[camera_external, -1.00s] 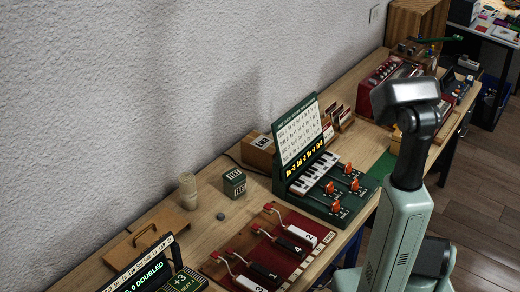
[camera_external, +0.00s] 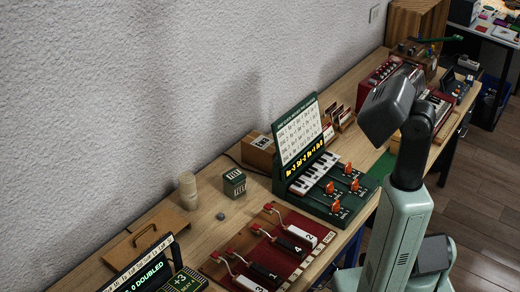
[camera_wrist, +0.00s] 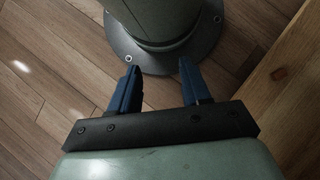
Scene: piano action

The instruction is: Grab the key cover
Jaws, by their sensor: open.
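A flat wooden board with a dark arched handle (camera_external: 145,238), which looks like the key cover, lies on the bench at the lower left in the external view. My gripper (camera_wrist: 159,65) shows in the wrist view with two blue fingers spread apart and nothing between them. It points down toward my own round base and the floor, far from the board. In the external view the end of my arm stands upright at the right, and the fingers cannot be made out.
Between my arm and the board stand a green keyboard unit (camera_external: 318,180) with orange knobs and a red panel with numbered keys (camera_external: 262,258). A pale cylinder (camera_external: 188,190) and a green cube (camera_external: 234,183) stand near the board. A lit display (camera_external: 140,275) is in front of it.

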